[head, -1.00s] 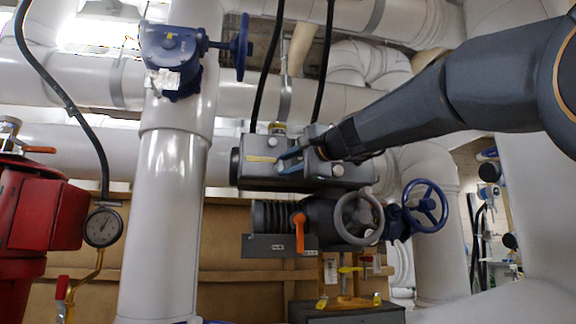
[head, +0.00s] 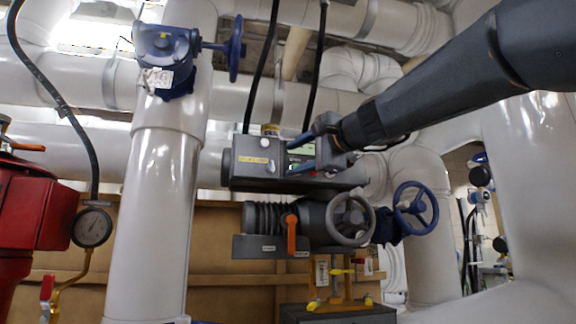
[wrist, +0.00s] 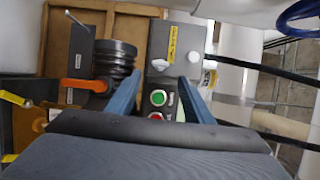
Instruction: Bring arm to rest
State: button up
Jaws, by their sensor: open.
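My gripper (head: 301,154) is open and empty in the head view, at the end of my dark arm that comes in from the upper right. It hovers in front of the grey control box (head: 252,160). In the wrist view my gripper's two blue fingers (wrist: 158,98) stand apart, with a green button (wrist: 158,97) and a red button (wrist: 156,117) of the box showing between them. I cannot tell whether the fingers touch the box.
Below the box are an orange lever (head: 291,234), a grey handwheel (head: 350,219) and a blue handwheel (head: 416,208). A thick white pipe (head: 156,215) stands left, with a blue valve (head: 167,58) above. A pressure gauge (head: 91,227) hangs beside red equipment (head: 35,212).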

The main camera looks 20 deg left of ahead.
jog(key=shift+s+d, duration=0.2)
jog(key=shift+d, duration=0.1)
dwell(0.4)
jog(key=s+d+f+n+g+h, duration=0.25)
jog(key=d+f, duration=0.25)
jog(key=f, duration=1)
jog(key=s+d+f+n+g+h, duration=0.1)
jog(key=s+d+f+h, duration=0.3)
jog(key=f, duration=1.1)
jog(key=s+d+f+n+g+h, duration=0.25)
jog(key=d+f, duration=0.35)
jog(key=f, duration=0.9)
jog(key=s+d+f+n+g+h, duration=0.2)
jog(key=s+d+f+h, duration=0.1)
jog(key=s+d+f, duration=0.6)
jog(key=s+d+f+n+g+h, duration=0.1)
jog(key=s+d+f+g+h, duration=0.1)
jog(key=s+d+f, duration=0.65)
jog(key=s+d+r+m+p, duration=0.1)
jog(key=d+r+p, duration=0.3)
jog(key=p, duration=1)
jog(key=shift+s+d+r+m+h, duration=0.3)
jog(key=shift+s+d+m+h, duration=0.1)
jog(key=shift+s+d, duration=0.55)
